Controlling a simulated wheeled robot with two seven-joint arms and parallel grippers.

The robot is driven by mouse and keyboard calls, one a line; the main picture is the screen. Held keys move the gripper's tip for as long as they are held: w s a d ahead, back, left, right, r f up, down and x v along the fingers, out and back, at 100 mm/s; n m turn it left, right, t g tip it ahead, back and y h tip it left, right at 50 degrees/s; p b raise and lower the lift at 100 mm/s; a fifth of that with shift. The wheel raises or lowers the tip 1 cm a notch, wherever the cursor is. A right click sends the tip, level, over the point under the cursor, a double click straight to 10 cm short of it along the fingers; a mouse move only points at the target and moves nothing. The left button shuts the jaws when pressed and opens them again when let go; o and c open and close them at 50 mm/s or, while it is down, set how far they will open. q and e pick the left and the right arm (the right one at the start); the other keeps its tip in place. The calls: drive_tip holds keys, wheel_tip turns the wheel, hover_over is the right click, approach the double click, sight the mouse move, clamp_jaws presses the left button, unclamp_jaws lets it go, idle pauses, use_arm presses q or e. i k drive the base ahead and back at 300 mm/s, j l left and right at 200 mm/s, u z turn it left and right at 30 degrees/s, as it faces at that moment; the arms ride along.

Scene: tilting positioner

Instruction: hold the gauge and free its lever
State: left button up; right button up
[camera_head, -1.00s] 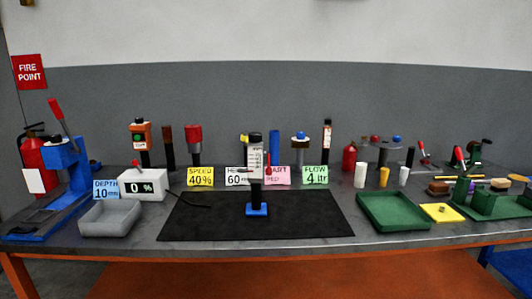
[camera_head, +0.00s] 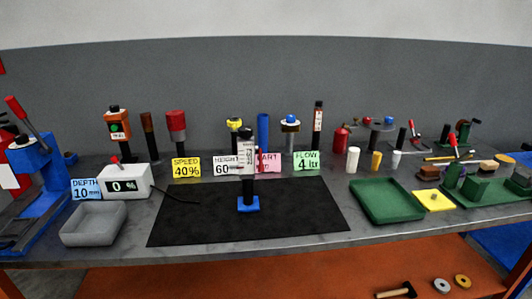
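The gauge (camera_head: 245,160) is a height gauge with a white scale face, a dark column and a blue base (camera_head: 248,204). It stands upright on the black mat (camera_head: 310,215) near the middle of the bench. A small dark part sticks out to the left of its scale and a red part shows at its right; which one is the lever I cannot tell. Neither of my grippers shows in this view.
Label cards (camera_head: 186,167) stand behind. The mat around the gauge is clear.

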sight(261, 168)
drive_tip(key=i+j+z, duration=0.45)
drive_tip(key=i+j, duration=0.65)
drive_tip(key=i+l, duration=0.05)
drive_tip(key=i, duration=0.05)
